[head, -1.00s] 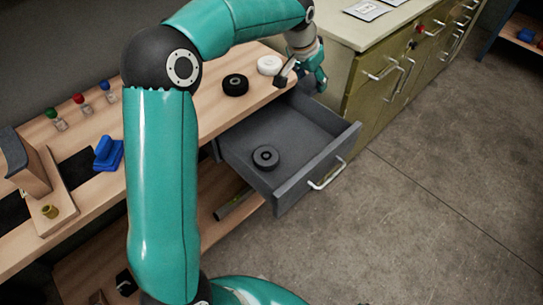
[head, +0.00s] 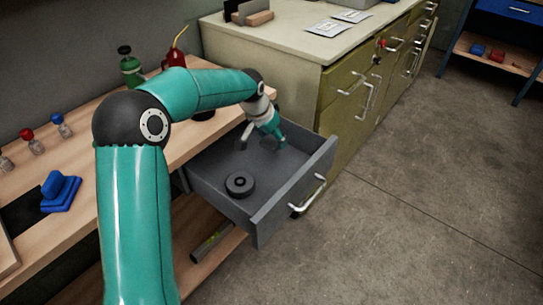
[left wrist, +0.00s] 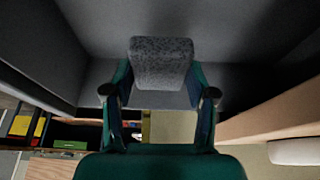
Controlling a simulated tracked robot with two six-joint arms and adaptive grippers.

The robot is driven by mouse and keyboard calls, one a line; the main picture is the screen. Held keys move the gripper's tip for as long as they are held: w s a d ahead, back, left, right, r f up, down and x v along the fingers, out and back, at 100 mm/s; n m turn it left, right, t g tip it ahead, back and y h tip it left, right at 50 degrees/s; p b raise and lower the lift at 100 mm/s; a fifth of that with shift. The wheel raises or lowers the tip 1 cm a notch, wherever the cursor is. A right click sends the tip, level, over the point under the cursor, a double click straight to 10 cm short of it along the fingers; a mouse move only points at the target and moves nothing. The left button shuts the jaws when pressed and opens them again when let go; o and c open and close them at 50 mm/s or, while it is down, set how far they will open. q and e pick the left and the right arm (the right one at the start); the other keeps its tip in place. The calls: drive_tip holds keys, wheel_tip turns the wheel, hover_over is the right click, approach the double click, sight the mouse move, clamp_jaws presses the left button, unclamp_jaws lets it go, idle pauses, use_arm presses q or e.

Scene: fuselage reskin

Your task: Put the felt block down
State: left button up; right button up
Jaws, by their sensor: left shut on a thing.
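The felt block (left wrist: 162,63) is a grey, speckled block in the left wrist view, held between the two fingers of my left gripper (left wrist: 160,90). In the head view my left gripper (head: 277,135) reaches over the far part of an open grey drawer (head: 215,195), pointing down and to the right. The block cannot be made out there, and I cannot tell whether it touches the drawer floor. My right gripper is not in view.
A blue block-shaped piece (head: 60,192) and colour-topped bottles stand on the wooden bench at left. An olive cabinet (head: 345,95) stands beside the drawer.

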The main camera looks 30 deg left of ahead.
sight(272, 161)
use_arm(q)
drive_tip(key=shift+f+b, duration=0.6)
drive_tip(key=shift+f, duration=2.55)
drive_tip(key=o, duration=0.9)
drive_tip(key=shift+f, duration=0.1)
drive_tip(key=shift+r, duration=0.35)
drive_tip(key=p+v, duration=0.2)
drive_tip(key=v, duration=0.9)
drive_tip(key=shift+s+r, duration=0.2)
drive_tip(key=shift+s, duration=0.05)
